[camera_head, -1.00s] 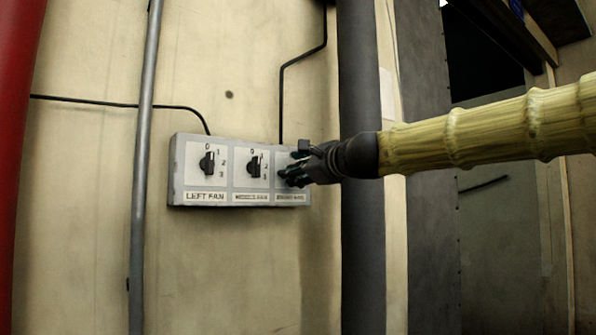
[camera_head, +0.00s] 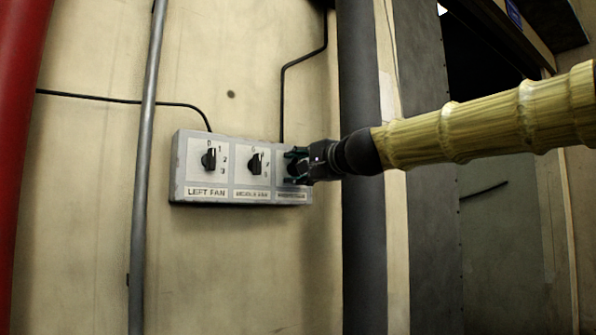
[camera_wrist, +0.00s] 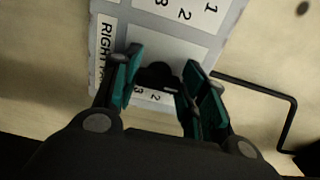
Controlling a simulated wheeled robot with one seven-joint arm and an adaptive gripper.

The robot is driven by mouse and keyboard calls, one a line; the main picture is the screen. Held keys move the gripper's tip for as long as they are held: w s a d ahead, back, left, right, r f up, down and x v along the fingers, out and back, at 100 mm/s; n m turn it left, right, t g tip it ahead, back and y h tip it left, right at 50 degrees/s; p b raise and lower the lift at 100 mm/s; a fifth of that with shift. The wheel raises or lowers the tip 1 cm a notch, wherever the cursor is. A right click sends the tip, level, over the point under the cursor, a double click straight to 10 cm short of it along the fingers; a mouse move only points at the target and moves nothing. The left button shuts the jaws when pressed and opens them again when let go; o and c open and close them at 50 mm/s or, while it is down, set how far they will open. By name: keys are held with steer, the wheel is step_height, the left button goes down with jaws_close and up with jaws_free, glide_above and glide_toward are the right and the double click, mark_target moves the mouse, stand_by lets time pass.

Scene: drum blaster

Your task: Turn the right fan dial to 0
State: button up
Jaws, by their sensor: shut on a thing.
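The grey control box (camera_head: 240,143) is mounted on the wall in the head view, with three dials in a row. The right fan dial (camera_wrist: 158,75) is black and sits between my fingers in the wrist view, with the numbers 2 and 3 visible beside it. The "RIGHT" label (camera_wrist: 105,45) shows left of it. My gripper (camera_head: 299,165) is at the right end of the box, shut on the right fan dial. In the head view my fingers mostly hide this dial, and its exact pointer setting cannot be told.
The left fan dial (camera_head: 209,159) and middle dial (camera_head: 255,163) stand left of my gripper. A thin grey pipe (camera_head: 146,180) runs left of the box. A thick dark pipe (camera_head: 363,240) runs behind my wrist. Black cables (camera_head: 283,95) run to the box top.

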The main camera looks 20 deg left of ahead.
stand_by(0.4)
steer(key=o, duration=1)
steer(key=shift+d, duration=0.1)
steer(key=v, duration=1.2)
steer(key=shift+f, duration=0.1)
